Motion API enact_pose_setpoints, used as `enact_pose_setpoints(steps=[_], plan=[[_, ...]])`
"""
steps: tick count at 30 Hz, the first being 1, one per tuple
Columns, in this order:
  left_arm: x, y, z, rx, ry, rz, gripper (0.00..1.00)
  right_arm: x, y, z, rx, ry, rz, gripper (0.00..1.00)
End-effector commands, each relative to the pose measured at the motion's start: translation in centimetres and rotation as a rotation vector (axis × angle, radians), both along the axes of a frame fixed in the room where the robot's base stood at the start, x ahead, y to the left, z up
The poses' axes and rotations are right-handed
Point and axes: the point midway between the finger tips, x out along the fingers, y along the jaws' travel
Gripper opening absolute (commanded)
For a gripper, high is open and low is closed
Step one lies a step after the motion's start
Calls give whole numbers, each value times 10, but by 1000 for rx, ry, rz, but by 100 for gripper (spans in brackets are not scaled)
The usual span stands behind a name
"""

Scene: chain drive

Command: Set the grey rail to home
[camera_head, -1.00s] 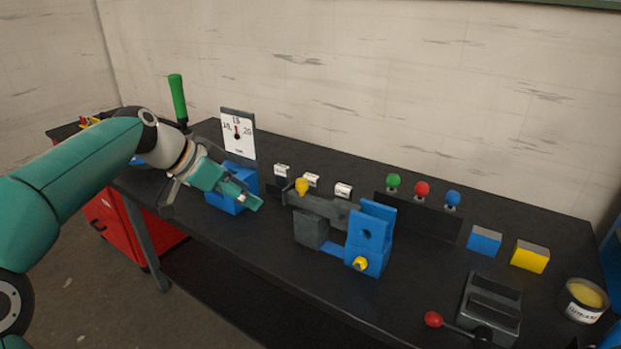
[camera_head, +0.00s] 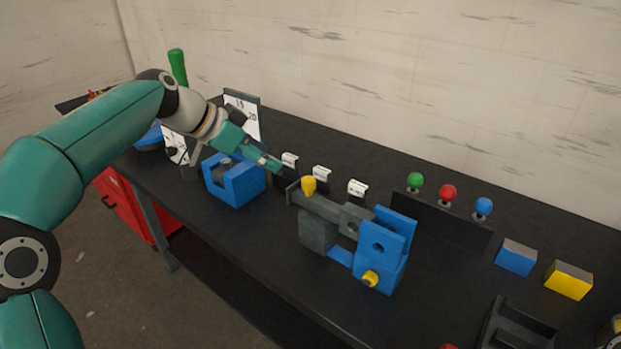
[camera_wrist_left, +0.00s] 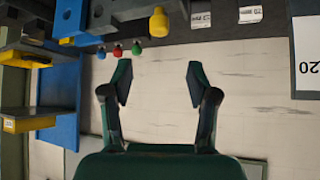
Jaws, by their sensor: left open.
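The grey rail (camera_head: 328,209) lies on a grey block in the middle of the bench. A yellow knob (camera_head: 308,186) stands up at its left end. Its right end meets the blue upright bracket (camera_head: 382,245), which has a hole and a yellow knob (camera_head: 370,278) low on its front. My right gripper is out of view.
Small white label cards (camera_head: 321,173) stand behind the rail. The blue cradle (camera_head: 236,183) sits at left, with a dial board (camera_head: 242,112) behind it. Green, red (camera_head: 448,192) and blue balls stand behind at right. Blue and yellow (camera_head: 568,280) blocks lie farther right.

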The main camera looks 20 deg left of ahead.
Motion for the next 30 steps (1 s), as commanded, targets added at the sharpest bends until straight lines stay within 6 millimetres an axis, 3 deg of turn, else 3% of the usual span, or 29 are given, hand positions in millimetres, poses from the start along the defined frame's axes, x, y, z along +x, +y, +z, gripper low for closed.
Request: enact_pose_setpoints(steps=[16, 21, 30], plan=[[61, -59, -80, 0, 4, -9, 59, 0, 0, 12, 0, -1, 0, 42], [71, -68, -93, 0, 2, -8, 59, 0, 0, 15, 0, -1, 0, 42], [75, -71, -99, 0, 1, -8, 59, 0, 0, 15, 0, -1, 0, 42]])
